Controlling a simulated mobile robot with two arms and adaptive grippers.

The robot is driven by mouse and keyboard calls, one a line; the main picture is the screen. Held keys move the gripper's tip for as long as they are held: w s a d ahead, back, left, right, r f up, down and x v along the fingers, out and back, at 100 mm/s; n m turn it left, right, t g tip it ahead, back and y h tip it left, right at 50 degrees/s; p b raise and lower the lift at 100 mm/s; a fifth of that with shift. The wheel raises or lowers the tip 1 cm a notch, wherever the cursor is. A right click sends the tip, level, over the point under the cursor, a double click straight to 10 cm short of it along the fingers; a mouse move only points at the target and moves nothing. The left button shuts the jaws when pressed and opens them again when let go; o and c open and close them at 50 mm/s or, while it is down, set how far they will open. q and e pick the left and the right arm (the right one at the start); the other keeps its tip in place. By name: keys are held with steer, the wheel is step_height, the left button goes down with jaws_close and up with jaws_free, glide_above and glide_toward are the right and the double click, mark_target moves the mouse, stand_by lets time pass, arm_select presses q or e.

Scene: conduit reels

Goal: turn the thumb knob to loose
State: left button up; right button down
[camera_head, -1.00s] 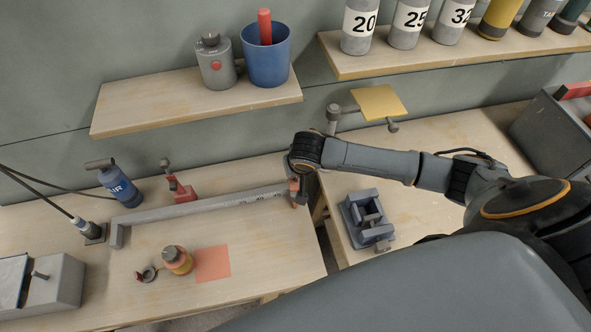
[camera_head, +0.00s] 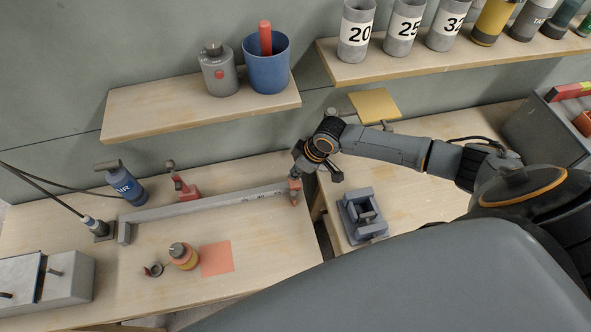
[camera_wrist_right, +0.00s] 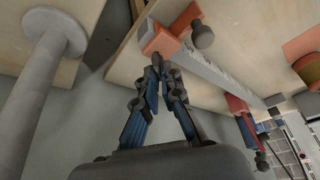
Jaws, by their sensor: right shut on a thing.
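A long grey rail (camera_head: 215,202) lies across the left table, with a red block (camera_head: 294,186) at its right end. The red block also shows in the wrist view (camera_wrist_right: 160,42), with a dark round knob (camera_wrist_right: 203,36) on its far side. My right gripper (camera_head: 296,175) is at the block from the wall side. In the wrist view its fingertips (camera_wrist_right: 157,62) meet at the block's near edge, shut on a small dark part, apparently the thumb knob. The fingertips hide most of it, so its setting cannot be read. My left gripper is not in view.
A grey fixture (camera_head: 363,217) is on the right table. A shelf (camera_head: 160,113) hangs above.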

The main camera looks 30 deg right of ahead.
steer(key=n+b, duration=0.1)
steer(key=n, duration=0.1)
steer(key=shift+w+d+f+n+g+y, duration=0.1)
steer(key=shift+n+g+y, duration=0.2)
steer(key=shift+g, duration=0.1)
steer(key=shift+n+g+y+b, duration=0.3)
steer(key=shift+n+g+b, duration=0.2)
steer(key=shift+n+b, duration=0.7)
steer(key=shift+n, duration=0.4)
steer(key=c, duration=1.5)
jaws_free()
